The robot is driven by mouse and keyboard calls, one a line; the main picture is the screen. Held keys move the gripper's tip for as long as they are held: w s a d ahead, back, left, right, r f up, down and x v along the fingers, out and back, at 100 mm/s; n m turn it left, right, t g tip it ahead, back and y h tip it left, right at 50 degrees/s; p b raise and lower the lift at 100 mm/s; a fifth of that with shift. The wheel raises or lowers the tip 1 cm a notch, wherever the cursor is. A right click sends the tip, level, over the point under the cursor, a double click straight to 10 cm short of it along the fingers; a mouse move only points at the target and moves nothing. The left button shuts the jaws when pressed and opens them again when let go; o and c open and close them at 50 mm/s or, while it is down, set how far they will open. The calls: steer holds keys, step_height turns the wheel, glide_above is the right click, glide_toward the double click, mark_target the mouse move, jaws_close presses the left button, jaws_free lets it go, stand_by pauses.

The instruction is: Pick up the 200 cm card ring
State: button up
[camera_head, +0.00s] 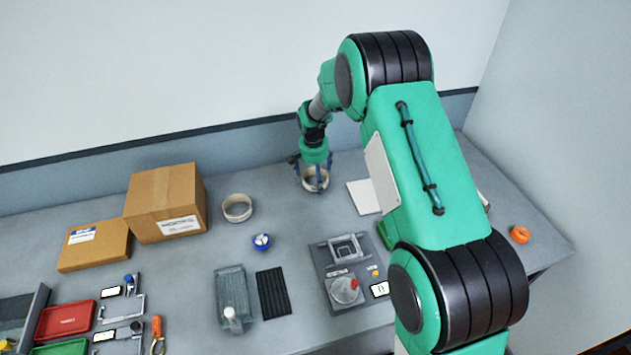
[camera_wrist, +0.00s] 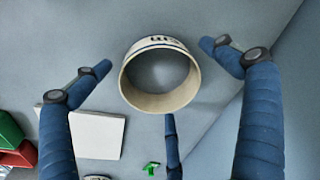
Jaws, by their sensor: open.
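A cream card ring (camera_head: 317,187) stands on the grey bench near the back wall, under my gripper (camera_head: 313,168). In the wrist view the ring (camera_wrist: 160,104) shows its open top, a dark blue line and partly cut-off dark lettering; I cannot read the full length. My gripper's blue fingers are spread open. One is left of the ring, one right and one below it in the wrist view, with gaps between them and the ring. A second similar cream ring (camera_head: 237,209) stands further left on the bench; its marking is too small to read.
A large cardboard box (camera_head: 163,202) and a flatter one (camera_head: 93,246) stand at the left. A white square plate (camera_head: 363,197) lies right of the ring under my gripper. A blue round item (camera_head: 261,242), a black mat (camera_head: 273,293) and a grey fixture (camera_head: 335,262) lie in front.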

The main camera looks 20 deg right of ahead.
stand_by(0.4)
steer(key=c, duration=0.8)
steer(key=shift+c, duration=0.2)
steer(key=shift+r, duration=0.2)
steer(key=shift+r, duration=0.6)
step_height(320, 180, up, 2)
steer(key=shift+r+p, duration=0.1)
steer(key=shift+p, duration=0.45)
steer(key=s, duration=0.5)
steer(key=s+r+p, duration=0.1)
steer(key=s, duration=0.4)
steer(key=s+p, duration=0.1)
steer(key=s, duration=0.5)
steer(key=shift+a+r, duration=0.15)
steer(key=shift+a, duration=0.2)
